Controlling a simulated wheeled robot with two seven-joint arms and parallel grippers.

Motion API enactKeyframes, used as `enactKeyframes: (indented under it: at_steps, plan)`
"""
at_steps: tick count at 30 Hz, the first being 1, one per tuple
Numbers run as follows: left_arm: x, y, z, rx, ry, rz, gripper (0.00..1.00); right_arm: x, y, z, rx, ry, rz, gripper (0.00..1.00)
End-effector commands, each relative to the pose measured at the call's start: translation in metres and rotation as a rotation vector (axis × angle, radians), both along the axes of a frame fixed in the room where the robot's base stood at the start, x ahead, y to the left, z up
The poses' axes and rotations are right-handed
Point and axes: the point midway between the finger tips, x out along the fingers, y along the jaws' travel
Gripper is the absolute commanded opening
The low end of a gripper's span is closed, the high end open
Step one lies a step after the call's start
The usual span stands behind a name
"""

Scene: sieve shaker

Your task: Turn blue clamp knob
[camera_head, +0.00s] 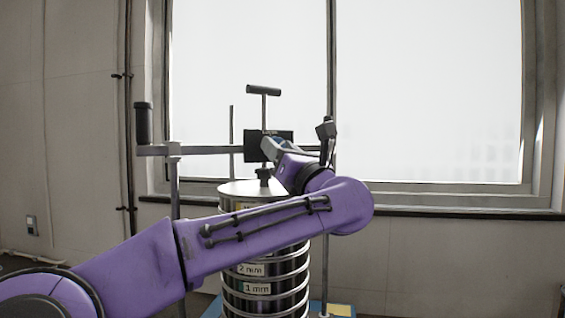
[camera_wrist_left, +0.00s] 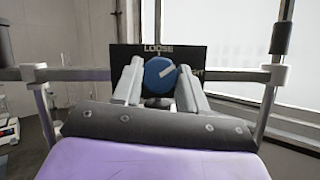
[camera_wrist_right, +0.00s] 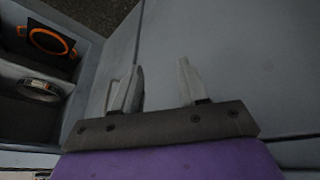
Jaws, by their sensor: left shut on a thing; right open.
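The blue clamp knob (camera_wrist_left: 160,75) is round with a pale pointer line toward the upper right. It sits in front of a black plate (camera_wrist_left: 120,58) marked "LOOSE" at the top, with a second label partly hidden at right. My left gripper (camera_wrist_left: 160,84) is shut on the knob, one finger on each side. In the head view my left gripper (camera_head: 272,148) is at the plate above the sieve stack (camera_head: 262,272), and my arm hides part of the stack. My right gripper (camera_wrist_right: 157,85) is open and empty over a grey surface, in the right wrist view.
A crossbar (camera_head: 205,150) with a black upright handle (camera_head: 143,122) runs beside the plate, on upright rods. A black T-handle (camera_head: 263,90) rises above it. In the right wrist view, a compartment at left holds an orange-rimmed ring (camera_wrist_right: 48,40) and a metal ring (camera_wrist_right: 40,88).

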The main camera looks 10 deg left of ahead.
Motion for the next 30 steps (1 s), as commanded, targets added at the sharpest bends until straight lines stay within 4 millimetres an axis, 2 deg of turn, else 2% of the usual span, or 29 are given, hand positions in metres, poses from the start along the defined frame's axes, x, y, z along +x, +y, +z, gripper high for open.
enactKeyframes:
  at_steps: [1,6,15,30]
  plan:
    - [-0.0002,0.0014,-0.0041,0.026,0.033,0.000,0.11,0.0000,0.0000,-0.0058,0.000,0.000,0.000,0.43]
    - [-0.0008,0.0020,-0.0026,0.139,0.148,0.000,0.11,0.0000,0.0000,-0.0100,0.000,0.000,0.000,0.43]
    - [-0.0015,0.0030,0.0000,0.310,0.321,0.000,0.11,-0.0001,0.0000,-0.0077,0.000,0.000,0.000,0.43]
    - [-0.0021,0.0037,0.0002,0.445,0.457,0.002,0.11,0.0000,0.0000,-0.0026,0.000,0.000,0.000,0.43]
